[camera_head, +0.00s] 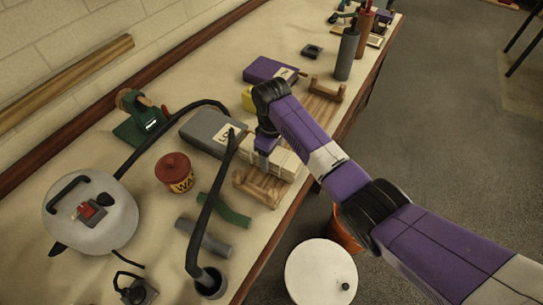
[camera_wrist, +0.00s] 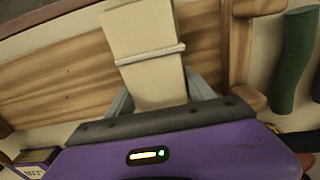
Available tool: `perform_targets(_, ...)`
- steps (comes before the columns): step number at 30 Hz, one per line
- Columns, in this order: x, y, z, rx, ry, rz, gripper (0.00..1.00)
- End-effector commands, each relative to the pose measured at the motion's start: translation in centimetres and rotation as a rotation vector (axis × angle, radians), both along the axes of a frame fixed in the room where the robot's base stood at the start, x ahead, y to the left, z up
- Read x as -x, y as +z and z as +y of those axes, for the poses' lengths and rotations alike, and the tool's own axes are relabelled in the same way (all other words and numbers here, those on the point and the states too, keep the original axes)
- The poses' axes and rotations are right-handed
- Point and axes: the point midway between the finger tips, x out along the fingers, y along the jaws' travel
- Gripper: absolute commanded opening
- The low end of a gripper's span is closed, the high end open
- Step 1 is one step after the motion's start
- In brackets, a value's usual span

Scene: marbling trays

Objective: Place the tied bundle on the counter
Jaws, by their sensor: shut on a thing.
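The tied bundle (camera_head: 285,163) is a cream block with a pale string around it. In the head view it is at a wooden tray (camera_head: 262,187) on the counter (camera_head: 235,65), partly hidden by my arm. In the wrist view the bundle (camera_wrist: 146,50) stands between the fingers, with its string across it and wood grain (camera_wrist: 60,75) behind. My gripper (camera_head: 263,158) points down and is shut on the bundle. I cannot tell whether the bundle touches the tray.
A grey box (camera_head: 205,132) and a yellow item (camera_head: 248,100) are close by. A red-lidded tin (camera_head: 174,172), a green tube (camera_head: 230,212), a grey tube (camera_head: 204,238) and a vacuum (camera_head: 90,222) with its hose crowd the near counter. Bare counter shows toward the wall.

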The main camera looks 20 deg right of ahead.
Motion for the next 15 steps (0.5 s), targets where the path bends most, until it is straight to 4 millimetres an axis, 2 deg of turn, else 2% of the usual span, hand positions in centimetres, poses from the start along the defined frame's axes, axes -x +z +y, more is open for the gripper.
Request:
perform_targets(10, -0.05, -0.62, 0.01, 0.0, 0.0, -0.001, 0.0)
perform_targets(11, -0.07, -0.56, 0.01, 0.0, 0.0, -0.002, 0.66)
perform_targets(14, -0.04, -0.55, 0.01, 0.0, 0.0, -0.001, 0.85)
perform_targets(15, -0.04, -0.56, 0.02, -0.001, 0.0, -0.001, 0.87)
